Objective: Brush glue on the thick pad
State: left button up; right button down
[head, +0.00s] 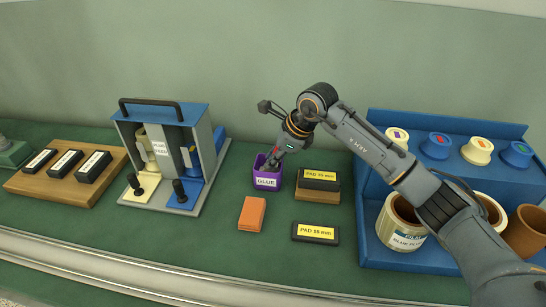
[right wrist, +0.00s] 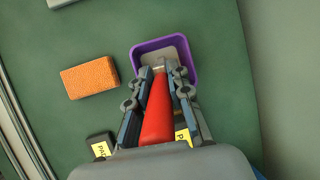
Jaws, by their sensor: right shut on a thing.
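My right gripper (head: 277,154) is shut on the red handle of the glue brush (right wrist: 158,112). It is at the purple pot labelled GLUE (head: 267,180). In the right wrist view the brush's far end lies over the pot's opening (right wrist: 140,52); its bristles are hard to make out. A black pad with a yellow label (head: 315,232) lies flat on the bench at the front. Another yellow-labelled black pad (head: 320,175) lies at the back on a brown block (head: 319,193). The thickness numbers are too small to read surely. My left gripper is out of view.
An orange sponge-like block (head: 252,213) lies in front of the glue pot. A grey and blue device with levers (head: 168,150) and a wooden board of black blocks (head: 66,167) stand left. A blue rack with cans (head: 372,208) stands right.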

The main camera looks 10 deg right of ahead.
jog(key=shift+s+f, duration=0.1)
jog(key=shift+f, duration=0.1)
jog(key=shift+r+p, duration=1.95)
jog(key=shift+r, duration=1.7)
jog(key=shift+f, duration=0.1)
